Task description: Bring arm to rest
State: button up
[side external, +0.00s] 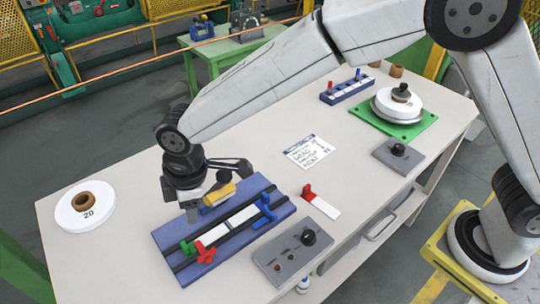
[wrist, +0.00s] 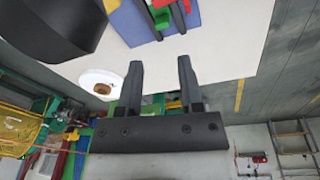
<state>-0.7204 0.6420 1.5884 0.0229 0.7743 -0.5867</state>
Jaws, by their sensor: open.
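The contact between fingertips and fixture, if any, cannot be made out. A yellow piece (side external: 220,193) shows just right of the gripper; what it rests on is unclear.
A white spool marked 20 (side external: 72,216) stands at the table's left. A grey control box (side external: 285,262), a red-ended white strip (side external: 320,204) and a printed card (side external: 307,151) lie right of the fixture. A green plate (side external: 372,124) bears another spool farther back.

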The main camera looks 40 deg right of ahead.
jog(key=w+d+r+m+t, duration=0.1)
jog(key=w+d+r+m, duration=0.1)
jog(key=d+r+m, duration=0.3)
jog(key=w+d+r+m+t, duration=0.1)
jog(key=w+d+r+m, duration=0.15)
jog(key=d, duration=0.55)
jog(key=s+d+f+m, duration=0.3)
jog(key=s+d, duration=0.5)
jog(key=d, duration=0.3)
jog(key=s+d+f+m+h, duration=0.1)
jog(key=s+d+f+m, duration=0.3)
jog(key=s+d, duration=0.3)
jog(key=d, duration=0.4)
jog(key=shift+s+f, duration=0.3)
jog(key=shift+s, duration=0.05)
